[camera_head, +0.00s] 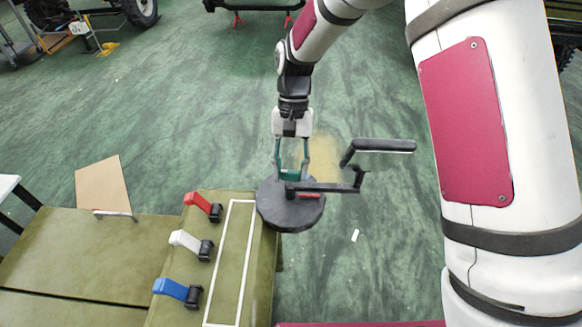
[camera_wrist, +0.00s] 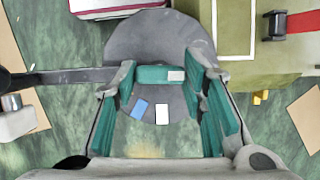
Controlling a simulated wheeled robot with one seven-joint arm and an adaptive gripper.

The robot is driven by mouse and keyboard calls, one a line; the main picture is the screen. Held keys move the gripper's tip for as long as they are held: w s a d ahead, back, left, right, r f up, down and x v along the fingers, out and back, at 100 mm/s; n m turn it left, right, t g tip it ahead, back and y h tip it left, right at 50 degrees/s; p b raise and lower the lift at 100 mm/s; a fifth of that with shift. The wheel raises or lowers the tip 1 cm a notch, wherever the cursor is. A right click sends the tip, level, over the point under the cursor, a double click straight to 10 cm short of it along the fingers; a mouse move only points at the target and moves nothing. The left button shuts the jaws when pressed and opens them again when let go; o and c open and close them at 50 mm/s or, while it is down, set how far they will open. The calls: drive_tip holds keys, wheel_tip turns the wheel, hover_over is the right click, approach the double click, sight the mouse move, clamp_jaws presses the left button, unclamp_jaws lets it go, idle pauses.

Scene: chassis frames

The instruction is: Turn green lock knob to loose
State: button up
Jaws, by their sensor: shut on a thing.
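The green lock knob (camera_wrist: 152,75) is a short green bar on the face of a dark grey round disc (camera_wrist: 135,40). In the head view the knob (camera_head: 291,176) is small and partly covered by my fingers. My gripper (camera_wrist: 163,82) has one finger at each end of the knob and is shut on it. In the head view my gripper (camera_head: 291,170) reaches down to the disc from above. Blue (camera_wrist: 140,108) and white (camera_wrist: 162,114) marks show on the disc near the knob. A red mark (camera_head: 307,196) shows in the head view.
A black crank arm (camera_head: 325,187) with a raised handle (camera_head: 385,146) sticks out right of the disc. Red (camera_head: 199,201), white (camera_head: 184,240) and blue (camera_head: 170,289) levers stand on the olive box (camera_head: 262,270) at left. The green floor beyond is mostly open.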

drive_tip(key=shift+n, duration=0.4)
drive_tip(key=o, duration=1.2)
drive_tip(key=shift+c, duration=0.2)
drive_tip(key=v, duration=1.2)
drive_tip(key=shift+a, duration=0.2)
